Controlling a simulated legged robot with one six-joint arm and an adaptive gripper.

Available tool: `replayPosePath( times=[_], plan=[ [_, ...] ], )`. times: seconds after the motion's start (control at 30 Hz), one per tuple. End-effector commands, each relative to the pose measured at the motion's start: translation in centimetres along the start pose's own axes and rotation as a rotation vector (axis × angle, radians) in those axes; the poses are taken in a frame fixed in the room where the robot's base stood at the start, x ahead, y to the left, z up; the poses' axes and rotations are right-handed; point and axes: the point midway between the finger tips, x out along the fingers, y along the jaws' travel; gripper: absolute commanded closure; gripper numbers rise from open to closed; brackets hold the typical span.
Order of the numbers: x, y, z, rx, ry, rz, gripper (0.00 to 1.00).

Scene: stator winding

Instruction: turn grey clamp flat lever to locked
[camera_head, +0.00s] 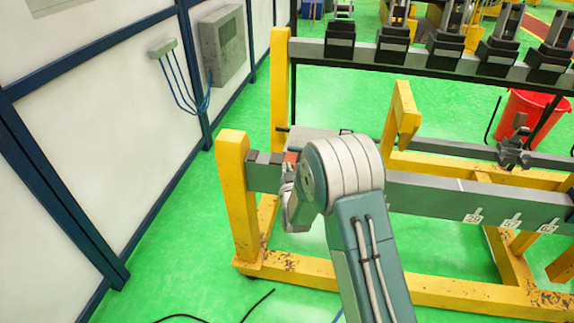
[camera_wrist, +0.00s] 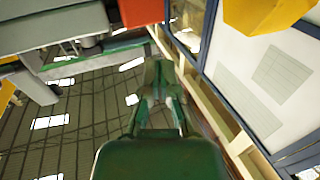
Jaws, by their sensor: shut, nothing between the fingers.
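In the wrist view my gripper (camera_wrist: 158,68) is shut and empty, with its fingertips just below a red block (camera_wrist: 142,12). A gap shows between the fingertips and the block. The red part also shows in the head view (camera_head: 291,157) at the left end of the grey beam (camera_head: 430,194), beside a flat grey plate (camera_head: 312,137). I cannot tell for sure which of these parts is the clamp's flat lever.
A yellow post (camera_head: 238,195) stands left of my wrist. A dark grey clamp-like part (camera_head: 513,152) sits on the rear bar at right. A red bucket (camera_head: 530,118) is behind. Green floor (camera_head: 165,240) is free at left, with black cables lying at the front.

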Motion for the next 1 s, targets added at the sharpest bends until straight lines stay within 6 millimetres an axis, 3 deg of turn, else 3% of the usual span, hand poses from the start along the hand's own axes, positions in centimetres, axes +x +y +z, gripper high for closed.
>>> replayPosePath(
  times=[0.43, 0.77, 1.0],
  plan=[
    [-6.4, -2.5, 0.0, -0.002, 0.000, -0.002, 1.00],
    [-7.3, -2.5, -0.2, 0.001, -0.003, 0.000, 1.00],
    [-7.4, -1.0, -4.7, 0.031, -0.121, -0.006, 1.00]
  ],
)
